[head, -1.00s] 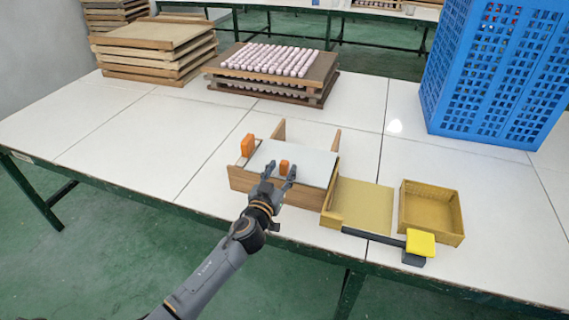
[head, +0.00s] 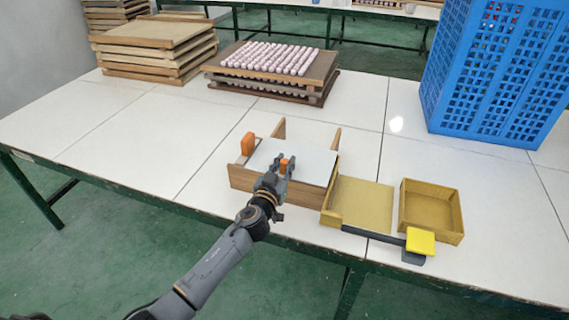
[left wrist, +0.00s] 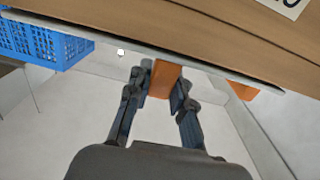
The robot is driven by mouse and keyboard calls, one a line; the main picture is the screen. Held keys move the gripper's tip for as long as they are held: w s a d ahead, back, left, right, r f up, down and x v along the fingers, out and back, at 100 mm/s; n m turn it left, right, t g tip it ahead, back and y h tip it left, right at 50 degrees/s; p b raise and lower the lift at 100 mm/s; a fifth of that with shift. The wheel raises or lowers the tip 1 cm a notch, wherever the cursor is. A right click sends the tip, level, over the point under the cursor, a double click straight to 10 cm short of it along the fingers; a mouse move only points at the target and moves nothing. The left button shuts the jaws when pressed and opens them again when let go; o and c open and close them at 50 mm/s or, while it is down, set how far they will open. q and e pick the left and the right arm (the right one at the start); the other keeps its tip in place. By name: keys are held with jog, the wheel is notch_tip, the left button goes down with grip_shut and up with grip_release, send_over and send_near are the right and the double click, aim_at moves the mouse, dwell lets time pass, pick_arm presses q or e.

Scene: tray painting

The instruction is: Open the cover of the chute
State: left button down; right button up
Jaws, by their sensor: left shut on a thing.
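The chute is a wooden box (head: 243,180) near the table's front edge, with a flat white-grey cover (head: 317,163) on top. A small orange handle (head: 284,161) stands on the cover. My left gripper (head: 283,164) is shut on this handle, with one finger on each side. In the left wrist view the orange handle (left wrist: 165,84) sits between the two fingers, against the cover. The cover lies over the box. My right gripper is not in view.
A larger orange block (head: 248,143) stands at the box's left. To the right are a yellowish tray (head: 362,203), an open box (head: 431,208) and a yellow pad (head: 420,241). Stacked boards (head: 160,50), a tray of pink pieces (head: 270,62) and a blue crate (head: 495,75) stand behind.

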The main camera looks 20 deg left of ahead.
aim_at(293, 149)
pick_arm(q)
jog(key=w+b, duration=0.2)
jog(key=w, duration=0.1)
jog(key=w+b, duration=0.2)
jog(key=w, duration=0.2)
jog(key=shift+w+d+f, duration=0.15)
jog(key=shift+w, duration=0.4)
jog(key=c, duration=1.2)
grip_release()
jog(key=shift+o, duration=0.2)
jog(key=shift+s, duration=0.15)
jog(key=s, duration=1.1)
jog(key=shift+s+a, duration=0.25)
jog(key=shift+s, duration=0.15)
